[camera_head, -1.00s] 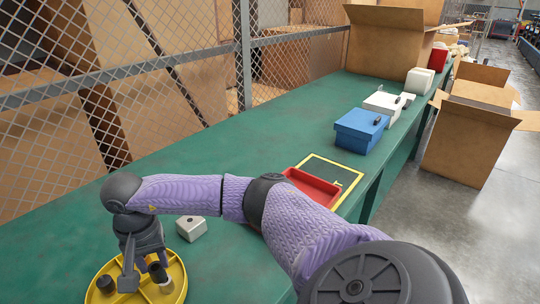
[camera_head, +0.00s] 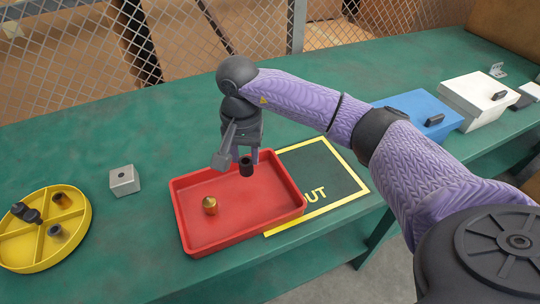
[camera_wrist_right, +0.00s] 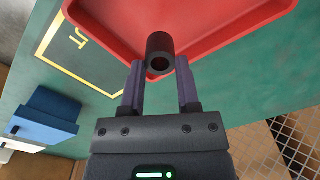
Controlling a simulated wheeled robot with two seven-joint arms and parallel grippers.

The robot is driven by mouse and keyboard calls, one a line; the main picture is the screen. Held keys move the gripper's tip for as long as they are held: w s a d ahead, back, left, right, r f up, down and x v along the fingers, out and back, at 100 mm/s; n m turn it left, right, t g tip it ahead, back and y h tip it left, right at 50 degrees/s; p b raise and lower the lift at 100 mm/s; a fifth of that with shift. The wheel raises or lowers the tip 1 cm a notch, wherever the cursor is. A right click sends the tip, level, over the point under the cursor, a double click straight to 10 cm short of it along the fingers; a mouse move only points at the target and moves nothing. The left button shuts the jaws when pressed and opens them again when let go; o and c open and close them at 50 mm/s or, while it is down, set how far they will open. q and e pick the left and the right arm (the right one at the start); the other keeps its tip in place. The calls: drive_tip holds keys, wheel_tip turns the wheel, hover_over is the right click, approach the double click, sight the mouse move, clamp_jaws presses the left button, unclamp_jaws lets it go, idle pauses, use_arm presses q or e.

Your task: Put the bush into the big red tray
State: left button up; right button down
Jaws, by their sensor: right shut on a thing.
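The bush (camera_head: 246,168) is a small dark hollow cylinder. My right gripper (camera_head: 247,158) is shut on it and holds it over the back part of the big red tray (camera_head: 245,218). In the right wrist view the bush (camera_wrist_right: 160,50) sits between the fingertips of the right gripper (camera_wrist_right: 160,68), with the red tray (camera_wrist_right: 215,25) behind it. The bush appears to be above the tray floor; its exact height is hard to tell. My left gripper is not in view.
A brass pointed part (camera_head: 210,205) stands in the red tray's left half. A round yellow divided tray (camera_head: 22,262) with dark parts lies at left, and a grey block (camera_head: 124,181) between. Right are a yellow-framed mat (camera_head: 325,172), blue box (camera_head: 418,113) and white box (camera_head: 484,97).

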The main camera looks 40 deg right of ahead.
wheel_tip(320, 180, down, 10)
drive_tip(key=b, duration=0.3)
drive_tip(key=shift+a, duration=0.15)
drive_tip(key=shift+r, duration=0.2)
drive_tip(key=shift+f, duration=0.1)
drive_tip(key=c, duration=0.7)
unclamp_jaws()
drive_tip(key=shift+f, duration=0.1)
drive_tip(key=shift+c, duration=0.2)
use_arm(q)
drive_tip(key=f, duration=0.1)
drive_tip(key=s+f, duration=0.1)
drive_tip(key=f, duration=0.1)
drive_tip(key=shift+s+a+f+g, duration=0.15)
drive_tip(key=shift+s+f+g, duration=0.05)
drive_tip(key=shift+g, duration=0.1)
use_arm(e)
drive_tip(key=o, duration=0.4)
